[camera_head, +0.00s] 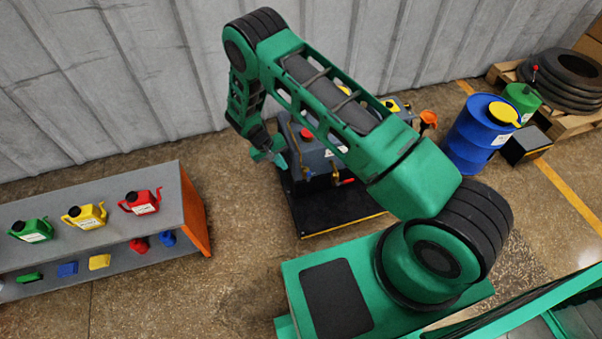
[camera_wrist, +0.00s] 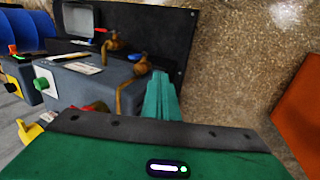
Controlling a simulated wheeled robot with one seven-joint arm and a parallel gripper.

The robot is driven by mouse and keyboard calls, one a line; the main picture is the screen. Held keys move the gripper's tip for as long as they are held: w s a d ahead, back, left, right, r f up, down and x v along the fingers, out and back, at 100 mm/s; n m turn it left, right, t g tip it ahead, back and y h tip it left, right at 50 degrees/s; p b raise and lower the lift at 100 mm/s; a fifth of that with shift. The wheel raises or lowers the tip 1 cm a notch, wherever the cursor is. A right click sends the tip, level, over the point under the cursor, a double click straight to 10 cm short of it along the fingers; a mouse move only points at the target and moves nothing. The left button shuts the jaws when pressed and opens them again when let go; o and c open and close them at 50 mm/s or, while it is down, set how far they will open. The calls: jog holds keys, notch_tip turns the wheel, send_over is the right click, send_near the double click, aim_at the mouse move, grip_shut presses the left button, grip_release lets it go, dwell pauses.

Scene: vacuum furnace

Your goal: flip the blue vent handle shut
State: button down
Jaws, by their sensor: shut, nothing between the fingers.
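The furnace unit is a grey box (camera_wrist: 90,84) on a black base plate (camera_head: 320,214). In the wrist view two brass fittings stand at its side: one farther off (camera_wrist: 113,41) and a bent one nearer (camera_wrist: 126,88). A small blue piece (camera_wrist: 134,57), likely the vent handle, shows between them at the box edge; its exact position is too small to tell. My gripper (camera_wrist: 160,78) has its teal fingers together and empty, close beside the near fitting; I cannot tell if they touch. In the head view my gripper (camera_head: 280,158) is at the left side of the unit.
A grey shelf (camera_head: 185,215) with red, yellow and green cans stands at the left. A blue drum (camera_head: 470,140) and stacked tyres (camera_head: 565,75) are at the right. The corrugated wall (camera_head: 100,70) is behind. Floor between shelf and unit is clear.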

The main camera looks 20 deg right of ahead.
aim_at(309, 176)
jog(key=d+f, duration=0.7)
jog(key=f, duration=0.2)
jog(key=shift+d, duration=0.35)
jog(key=shift+f, duration=0.1)
